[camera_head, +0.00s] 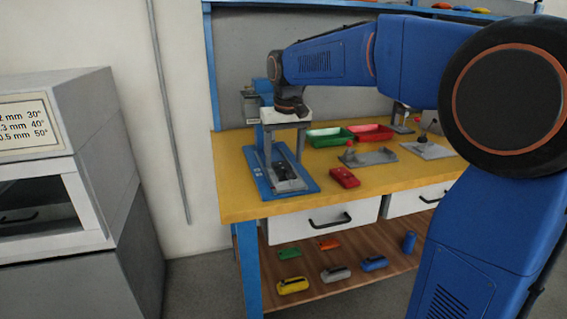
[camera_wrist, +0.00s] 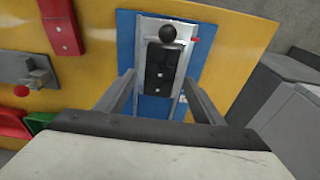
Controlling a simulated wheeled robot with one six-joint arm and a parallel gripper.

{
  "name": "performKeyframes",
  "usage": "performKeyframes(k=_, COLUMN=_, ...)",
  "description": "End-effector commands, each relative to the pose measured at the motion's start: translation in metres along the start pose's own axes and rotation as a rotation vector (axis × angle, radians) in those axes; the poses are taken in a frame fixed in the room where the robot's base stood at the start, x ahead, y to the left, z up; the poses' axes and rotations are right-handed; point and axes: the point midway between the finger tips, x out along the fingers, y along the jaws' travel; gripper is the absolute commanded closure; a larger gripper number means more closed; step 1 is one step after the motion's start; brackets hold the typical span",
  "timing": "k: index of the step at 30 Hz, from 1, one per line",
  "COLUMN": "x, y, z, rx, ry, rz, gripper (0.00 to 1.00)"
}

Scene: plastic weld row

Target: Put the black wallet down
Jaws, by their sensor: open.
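The black wallet (camera_wrist: 160,68) lies in the metal holder (camera_wrist: 200,32) on the blue baseplate (camera_wrist: 125,25) of a bench press. It also shows small in the head view (camera_head: 281,172), between the gripper fingers. My gripper (camera_head: 286,158) is above the holder, pointing down. In the wrist view its two fingers (camera_wrist: 160,82) stand apart on either side of the wallet, with visible gaps to it. The gripper is open and empty.
A red case (camera_head: 344,178) lies on the yellow bench (camera_head: 240,200) right of the press. A black knob (camera_wrist: 167,33) stands at the wallet's far end. Several coloured items lie on the lower shelf (camera_head: 325,257).

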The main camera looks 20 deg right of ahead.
Motion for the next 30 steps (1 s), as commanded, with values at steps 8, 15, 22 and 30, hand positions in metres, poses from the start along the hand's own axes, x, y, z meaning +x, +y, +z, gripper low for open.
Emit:
performKeyframes(k=8, x=-0.056, y=0.0, z=0.0, rx=0.0, ry=0.003, rz=0.0, gripper=0.38)
performKeyframes(k=15, x=-0.087, y=0.0, z=0.0, rx=0.0, ry=0.001, rz=0.0, gripper=0.38)
performKeyframes(k=22, x=-0.096, y=0.0, z=0.0, rx=0.0, ry=-0.001, rz=0.0, gripper=0.38)
performKeyframes(k=30, x=-0.093, y=0.011, z=0.033, rx=0.001, ry=0.024, rz=-0.003, gripper=0.38)
